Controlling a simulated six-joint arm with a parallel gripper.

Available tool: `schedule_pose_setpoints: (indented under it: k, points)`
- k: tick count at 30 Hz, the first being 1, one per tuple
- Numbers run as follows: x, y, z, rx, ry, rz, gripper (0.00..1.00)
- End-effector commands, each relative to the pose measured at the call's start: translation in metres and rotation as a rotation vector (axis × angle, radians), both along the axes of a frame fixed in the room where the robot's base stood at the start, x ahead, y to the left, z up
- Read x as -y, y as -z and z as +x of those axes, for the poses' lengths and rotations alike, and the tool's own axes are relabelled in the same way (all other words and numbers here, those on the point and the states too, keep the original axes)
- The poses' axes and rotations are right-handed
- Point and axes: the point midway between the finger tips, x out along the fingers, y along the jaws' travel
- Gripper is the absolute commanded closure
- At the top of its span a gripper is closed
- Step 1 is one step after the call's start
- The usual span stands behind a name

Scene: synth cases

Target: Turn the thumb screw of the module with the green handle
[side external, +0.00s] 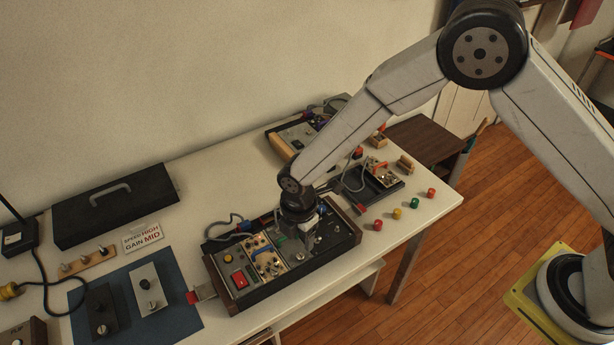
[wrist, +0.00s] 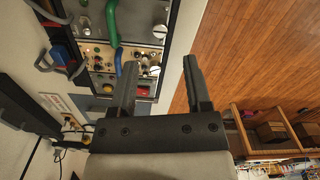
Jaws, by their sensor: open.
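The module with the green handle (wrist: 112,22) sits in a dark case and shows at the top of the wrist view. A silver slotted thumb screw (wrist: 160,31) is at that module's right end, beyond my fingertips. The module with the blue handle (wrist: 118,70) is next to it, with a similar screw (wrist: 154,70) seen between my fingers. My gripper (wrist: 160,60) is open and empty, fingers apart. In the side view my gripper (side external: 305,245) is low over the case (side external: 325,262) and partly hides the green-handled module; contact cannot be told.
Another open case (side external: 385,190) and small coloured caps (side external: 398,213) lie to the right. A second instrument case (side external: 290,137) stands behind my arm. A blue mat (side external: 185,318) with panels and a sign reading SPEED HIGH, GAIN MID (side external: 143,236) are left. The table's front edge is close.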

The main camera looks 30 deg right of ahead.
Motion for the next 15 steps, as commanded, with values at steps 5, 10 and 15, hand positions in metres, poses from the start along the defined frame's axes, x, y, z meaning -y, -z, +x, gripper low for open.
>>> schedule_pose_setpoints:
  k: [5,10,15]
  points:
    - [0.0,0.018,0.0,-0.002,0.001,-0.001,0.38]
    - [0.0,0.038,-0.001,-0.003,0.001,-0.001,0.38]
    - [0.0,0.054,0.0,-0.001,0.001,0.001,0.38]
